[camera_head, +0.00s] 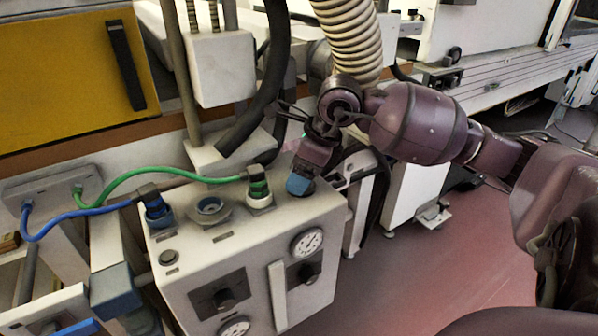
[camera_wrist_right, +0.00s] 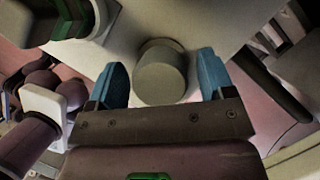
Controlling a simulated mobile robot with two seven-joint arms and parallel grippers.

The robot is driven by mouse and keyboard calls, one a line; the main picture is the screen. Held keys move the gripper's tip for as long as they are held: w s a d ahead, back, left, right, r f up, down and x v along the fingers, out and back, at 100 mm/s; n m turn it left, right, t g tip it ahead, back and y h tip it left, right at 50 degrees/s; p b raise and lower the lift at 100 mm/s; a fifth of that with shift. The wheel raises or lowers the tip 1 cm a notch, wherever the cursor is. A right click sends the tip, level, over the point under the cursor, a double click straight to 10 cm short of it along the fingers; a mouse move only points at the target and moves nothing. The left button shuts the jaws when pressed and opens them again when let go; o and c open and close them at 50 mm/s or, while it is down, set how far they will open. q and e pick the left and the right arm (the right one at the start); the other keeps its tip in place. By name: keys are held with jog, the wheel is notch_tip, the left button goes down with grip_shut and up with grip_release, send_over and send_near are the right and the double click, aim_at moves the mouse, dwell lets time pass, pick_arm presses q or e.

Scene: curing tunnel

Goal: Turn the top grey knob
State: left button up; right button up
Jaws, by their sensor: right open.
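A round grey knob (camera_wrist_right: 160,75) stands on the top of a white control box (camera_head: 225,262). In the right wrist view it is between the two blue fingertips of my right gripper (camera_wrist_right: 166,82), with a small gap at each side. In the head view my right gripper (camera_head: 300,184) reaches down over the back right corner of the box top and hides that knob. The right gripper is open and holds nothing. My left gripper is not in view.
The front has gauges (camera_head: 307,242) and black knobs. A ribbed hose (camera_head: 350,35) hangs behind.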

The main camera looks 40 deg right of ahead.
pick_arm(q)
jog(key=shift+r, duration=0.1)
pick_arm(e)
jog(key=c, duration=0.9)
jog(key=shift+r+m, duration=0.2)
jog(key=shift+m, duration=0.1)
jog(key=shift+m+p, duration=0.3)
jog(key=shift+p, duration=0.1)
jog(key=shift+f+m+h, duration=0.15)
jog(key=shift+m+h, duration=0.25)
jog(key=shift+m, duration=0.1)
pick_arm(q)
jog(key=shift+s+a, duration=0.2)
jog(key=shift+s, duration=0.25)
pick_arm(e)
jog(key=o, duration=0.9)
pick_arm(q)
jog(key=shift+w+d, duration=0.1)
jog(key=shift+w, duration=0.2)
